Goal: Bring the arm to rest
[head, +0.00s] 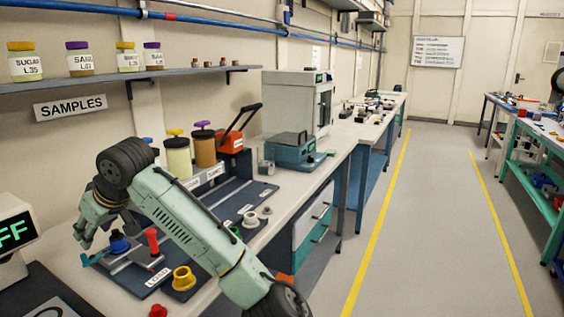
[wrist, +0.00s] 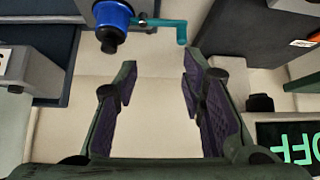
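My arm (head: 185,220) reaches over the left bench, bent, with its end pointing down. My gripper (head: 90,230) hangs above the near part of the bench, beside a fixture with a blue knob (head: 119,242) and a teal handle (head: 93,259). In the wrist view my gripper (wrist: 158,80) is open, its two fingers wide apart, with only pale bench top between them. The blue knob (wrist: 112,20) and teal handle (wrist: 168,24) lie beyond the fingertips there, apart from them as far as I can tell.
A display with green lettering (head: 14,234) stands at left, close to my gripper; it shows in the wrist view (wrist: 288,142) at right. Two jars (head: 178,157), a grey-teal device (head: 292,150) and a yellow part (head: 183,278) are on the bench. The aisle floor (head: 425,220) is clear.

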